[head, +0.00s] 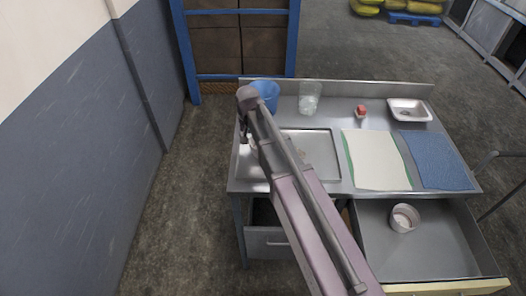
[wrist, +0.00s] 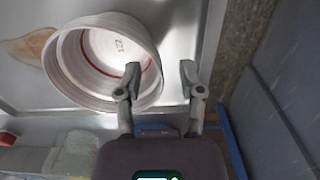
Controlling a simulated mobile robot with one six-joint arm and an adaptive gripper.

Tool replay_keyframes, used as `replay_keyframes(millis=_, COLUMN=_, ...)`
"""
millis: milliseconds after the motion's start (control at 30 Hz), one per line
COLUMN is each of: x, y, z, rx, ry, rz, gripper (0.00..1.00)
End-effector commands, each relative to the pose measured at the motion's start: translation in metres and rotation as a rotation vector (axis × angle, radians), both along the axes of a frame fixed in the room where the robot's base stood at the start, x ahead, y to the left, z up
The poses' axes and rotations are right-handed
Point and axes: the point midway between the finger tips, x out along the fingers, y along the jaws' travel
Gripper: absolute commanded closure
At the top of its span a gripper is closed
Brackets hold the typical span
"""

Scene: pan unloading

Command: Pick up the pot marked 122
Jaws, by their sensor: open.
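The pot marked 122 (wrist: 147,88) is a white round vessel with a reddish ring inside; the mark on its floor appears upside down in the wrist view. My gripper (wrist: 160,72) is open, with one finger over the pot's inside and the other outside its right wall. The pot's rim lies between the fingers in the picture; whether they are low enough to straddle it, or touch it, I cannot tell. In the head view, my gripper (head: 244,137) is over the left part of the steel table, and my arm hides most of the pot.
A steel tray (head: 327,160) lies on the table (head: 335,194). A blue bucket (head: 268,91), clear container (head: 309,100), small red item (head: 361,111) and white dish (head: 409,111) stand behind. Cream (head: 377,160) and blue mats (head: 436,160) lie right. An open drawer (head: 445,255) holds another white pot (head: 404,218).

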Motion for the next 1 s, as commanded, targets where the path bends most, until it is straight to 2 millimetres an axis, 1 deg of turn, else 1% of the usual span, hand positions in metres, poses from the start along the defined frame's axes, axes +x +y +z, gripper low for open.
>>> replay_keyframes(millis=600, x=0.0002, y=-0.0006, z=-0.0012, rx=0.000, ry=0.000, rz=-0.001, gripper=0.50)
replay_keyframes(millis=633, x=0.0002, y=-0.0006, z=-0.0012, rx=0.000, ry=0.000, rz=-0.001, gripper=0.53)
replay_keyframes(millis=667, x=0.0002, y=-0.0007, z=-0.0012, rx=0.000, ry=0.000, rz=-0.001, gripper=0.62)
replay_keyframes(millis=700, x=0.0002, y=-0.0007, z=-0.0012, rx=0.000, ry=0.000, rz=-0.001, gripper=0.74)
replay_keyframes(millis=800, x=0.0003, y=-0.0007, z=-0.0012, rx=0.000, ry=0.000, rz=-0.001, gripper=1.00)
replay_keyframes(millis=1000, x=0.0002, y=-0.0009, z=-0.0012, rx=0.000, ry=0.000, rz=-0.001, gripper=1.00)
